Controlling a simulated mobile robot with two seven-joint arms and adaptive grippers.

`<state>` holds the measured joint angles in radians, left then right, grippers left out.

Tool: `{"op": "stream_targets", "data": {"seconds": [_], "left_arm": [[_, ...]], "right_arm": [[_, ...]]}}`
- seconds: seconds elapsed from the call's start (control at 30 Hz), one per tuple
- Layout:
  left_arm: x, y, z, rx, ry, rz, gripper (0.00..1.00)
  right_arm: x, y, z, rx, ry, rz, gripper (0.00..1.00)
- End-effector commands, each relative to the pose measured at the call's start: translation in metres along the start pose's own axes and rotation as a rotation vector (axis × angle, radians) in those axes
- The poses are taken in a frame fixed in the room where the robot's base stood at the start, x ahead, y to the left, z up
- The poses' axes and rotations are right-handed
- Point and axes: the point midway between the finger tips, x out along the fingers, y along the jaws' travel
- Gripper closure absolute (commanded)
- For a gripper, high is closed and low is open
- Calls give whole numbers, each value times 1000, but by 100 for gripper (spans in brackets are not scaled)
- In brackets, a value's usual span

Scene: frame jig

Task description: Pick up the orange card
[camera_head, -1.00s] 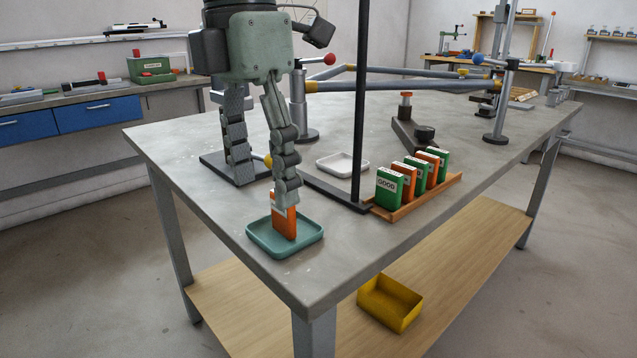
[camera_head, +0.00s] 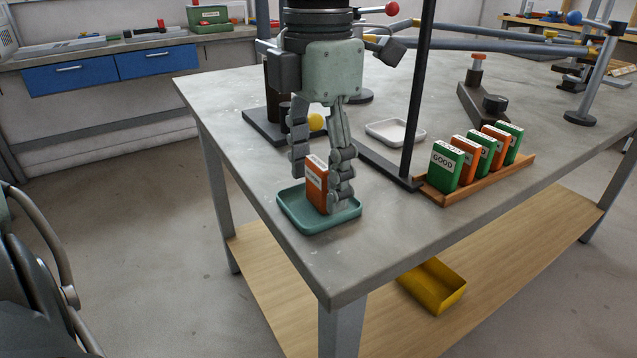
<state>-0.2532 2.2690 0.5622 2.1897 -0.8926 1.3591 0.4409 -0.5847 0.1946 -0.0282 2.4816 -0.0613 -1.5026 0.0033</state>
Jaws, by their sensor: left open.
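An orange card (camera_head: 315,187) stands upright in a teal tray (camera_head: 297,221) near the front corner of the grey table. My left gripper (camera_head: 320,187) points down over the tray with its fingers apart, one on each side of the card. The right finger overlaps the card's right edge in the picture, so I cannot tell whether it touches. Two more orange cards, one (camera_head: 463,152) near the front, stand among green cards (camera_head: 445,166) in a wooden rack (camera_head: 487,189). My right gripper is not in view.
A black post (camera_head: 418,95) on a flat foot stands between the tray and the rack. A white dish (camera_head: 396,131) and a dark stand with a yellow ball (camera_head: 317,122) lie behind the gripper. A yellow bin (camera_head: 433,286) sits on the lower shelf.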

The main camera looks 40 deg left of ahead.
Motion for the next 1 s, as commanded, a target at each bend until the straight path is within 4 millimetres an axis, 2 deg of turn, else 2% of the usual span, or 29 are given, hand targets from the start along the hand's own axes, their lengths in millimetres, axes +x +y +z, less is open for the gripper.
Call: {"op": "stream_targets", "data": {"seconds": [0.23, 0.6, 0.87, 1.0], "left_arm": [[1, 0, 0, -1, -1, 0, 39], [1, 0, 0, -1, -1, 0, 85], [0, 0, 0, -1, -2, 0, 85], [-9, 1, 1, -1, -4, 2, 85]], "right_arm": [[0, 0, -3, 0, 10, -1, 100], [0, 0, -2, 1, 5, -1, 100], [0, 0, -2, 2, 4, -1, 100], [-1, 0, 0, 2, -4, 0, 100]]}}
